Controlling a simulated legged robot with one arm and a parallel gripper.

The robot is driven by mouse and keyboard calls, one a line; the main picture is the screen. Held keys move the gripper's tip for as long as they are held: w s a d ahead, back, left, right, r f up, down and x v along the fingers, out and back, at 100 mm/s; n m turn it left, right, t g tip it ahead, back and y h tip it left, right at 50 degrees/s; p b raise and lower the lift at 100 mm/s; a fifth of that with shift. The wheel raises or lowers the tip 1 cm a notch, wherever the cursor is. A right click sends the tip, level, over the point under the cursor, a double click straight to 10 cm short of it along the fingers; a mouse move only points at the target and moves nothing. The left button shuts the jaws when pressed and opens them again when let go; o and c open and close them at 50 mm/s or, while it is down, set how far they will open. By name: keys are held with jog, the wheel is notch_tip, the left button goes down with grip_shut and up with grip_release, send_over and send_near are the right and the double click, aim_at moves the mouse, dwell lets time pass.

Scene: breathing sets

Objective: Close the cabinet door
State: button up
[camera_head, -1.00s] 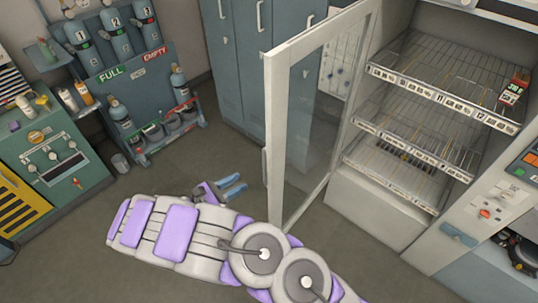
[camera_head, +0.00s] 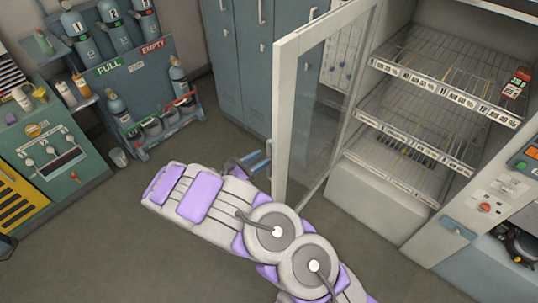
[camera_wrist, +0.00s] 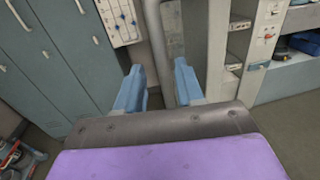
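The cabinet door (camera_head: 284,115) is a tall glass panel in a pale frame and stands wide open. The cabinet (camera_head: 440,100) with wire shelves is to its right. My gripper (camera_head: 262,158) has blue fingers and is at the lower outer edge of the door, on its left side. In the wrist view my gripper (camera_wrist: 157,76) is open, its two fingers well apart. A pale upright, seemingly the door's edge (camera_wrist: 153,30), shows beyond the gap between them. I cannot tell whether a finger touches the door.
Blue-grey lockers (camera_head: 236,60) stand behind the door. A cylinder rack (camera_head: 135,85) and a green console (camera_head: 45,150) are at the left. A control panel (camera_head: 490,208) is right of the cabinet. The grey floor (camera_head: 110,240) is clear in front.

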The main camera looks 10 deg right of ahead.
aim_at(268, 155)
jog(key=x, duration=0.5)
jog(key=shift+s+d, duration=0.25)
jog(key=shift+d, duration=0.1)
jog(key=shift+a, duration=1.15)
jog(key=c, duration=0.5)
jog(key=shift+a, duration=0.1)
jog(key=shift+c, duration=0.7)
jog(key=shift+s+d+r, duration=0.15)
jog(key=shift+d, duration=0.25)
grip_shut()
